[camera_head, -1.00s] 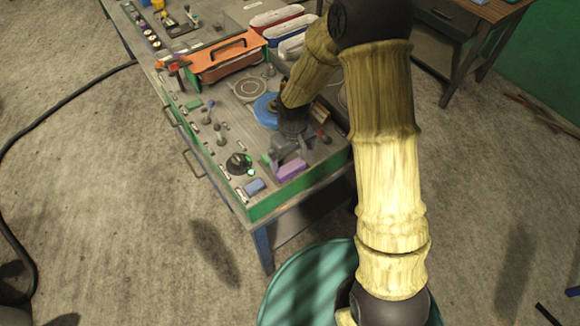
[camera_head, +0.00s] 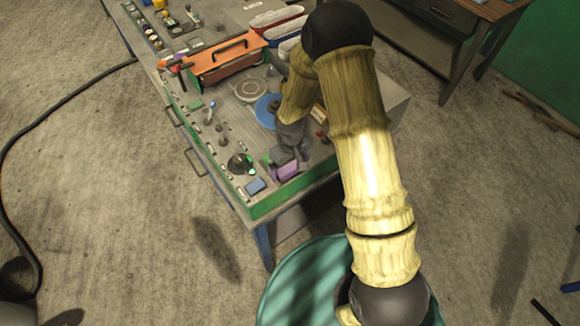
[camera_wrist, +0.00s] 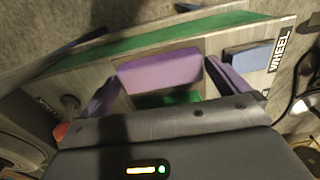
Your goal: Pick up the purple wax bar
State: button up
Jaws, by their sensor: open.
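The purple wax bar (camera_head: 288,170) lies near the front corner of the workbench in the head view. In the wrist view the purple wax bar (camera_wrist: 160,70) lies lengthwise across the space between my fingers. My gripper (camera_wrist: 164,72) is open, with one finger at each end of the bar. A gap to the bar is hard to judge at either end. In the head view my gripper (camera_head: 284,157) is low over the bar and hides part of it.
A blue block (camera_head: 255,186) lies left of the bar, near a dark round dial (camera_head: 240,163). A green piece (camera_wrist: 168,99) shows beside the bar in the wrist view. Several small knobs and an orange carrier (camera_head: 222,62) stand farther back. The bench's green front edge (camera_head: 290,195) is close.

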aim_at(290, 167)
jog(key=shift+s, duration=0.1)
dwell(0.3)
jog(key=shift+c, duration=1.1)
jog(key=c, duration=0.5)
jog(key=shift+r, duration=0.5)
notch_tip(290, 167, up, 9)
jog(key=b, duration=0.3)
